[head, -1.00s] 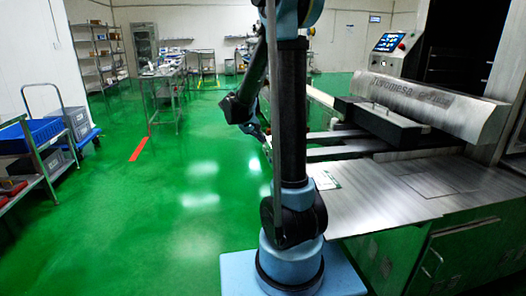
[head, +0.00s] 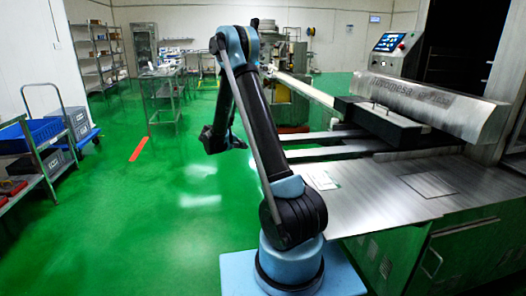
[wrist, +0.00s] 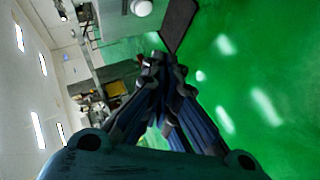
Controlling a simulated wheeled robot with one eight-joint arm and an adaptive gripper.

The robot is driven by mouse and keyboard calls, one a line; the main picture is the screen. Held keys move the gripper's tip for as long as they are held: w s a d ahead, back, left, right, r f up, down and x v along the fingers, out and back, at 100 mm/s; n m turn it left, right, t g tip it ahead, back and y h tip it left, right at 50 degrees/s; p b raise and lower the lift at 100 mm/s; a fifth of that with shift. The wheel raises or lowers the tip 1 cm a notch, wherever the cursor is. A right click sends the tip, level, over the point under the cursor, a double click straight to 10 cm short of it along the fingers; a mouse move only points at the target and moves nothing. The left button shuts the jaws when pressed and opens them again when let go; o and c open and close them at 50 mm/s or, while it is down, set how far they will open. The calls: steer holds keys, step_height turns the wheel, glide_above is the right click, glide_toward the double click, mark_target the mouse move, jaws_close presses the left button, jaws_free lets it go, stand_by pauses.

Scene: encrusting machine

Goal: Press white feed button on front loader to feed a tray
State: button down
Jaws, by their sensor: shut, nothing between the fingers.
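I cannot make out a white feed button in either view. A steel machine (head: 425,98) with lettering on its sloped cover stands at the right in the head view, but I cannot tell whether it is the front loader. A dark bar-shaped part (head: 385,120) and metal rails lie in front of its cover. My gripper (wrist: 158,62) is shut and empty in the wrist view, its fingertips together over green floor and equipment in the distance. In the head view my arm leans left, with its wrist over open floor, apart from the machine.
A touch screen panel (head: 389,42) stands above the machine. A flat steel table (head: 370,195) lies right of my arm's base. Carts with a blue bin (head: 35,133) stand at the left, and a metal table (head: 163,85) further back.

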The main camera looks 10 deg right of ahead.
steer(key=shift+t+h, duration=0.3)
steer(key=shift+t, duration=0.1)
steer(key=shift+w+a+f, duration=0.45)
steer(key=shift+w+f, duration=0.15)
steer(key=shift+f, duration=0.2)
steer(key=shift+w+a+f, duration=0.45)
steer(key=shift+w+f, duration=0.1)
steer(key=shift+f, duration=0.25)
steer(key=shift+d, duration=0.1)
steer(key=d, duration=0.8)
steer(key=shift+d, duration=0.3)
steer(key=shift+d, duration=0.1)
steer(key=shift+d+r, duration=0.1)
steer(key=shift+d, duration=0.2)
steer(key=shift+d, duration=0.4)
stand_by(1.0)
steer(key=shift+a, duration=0.9)
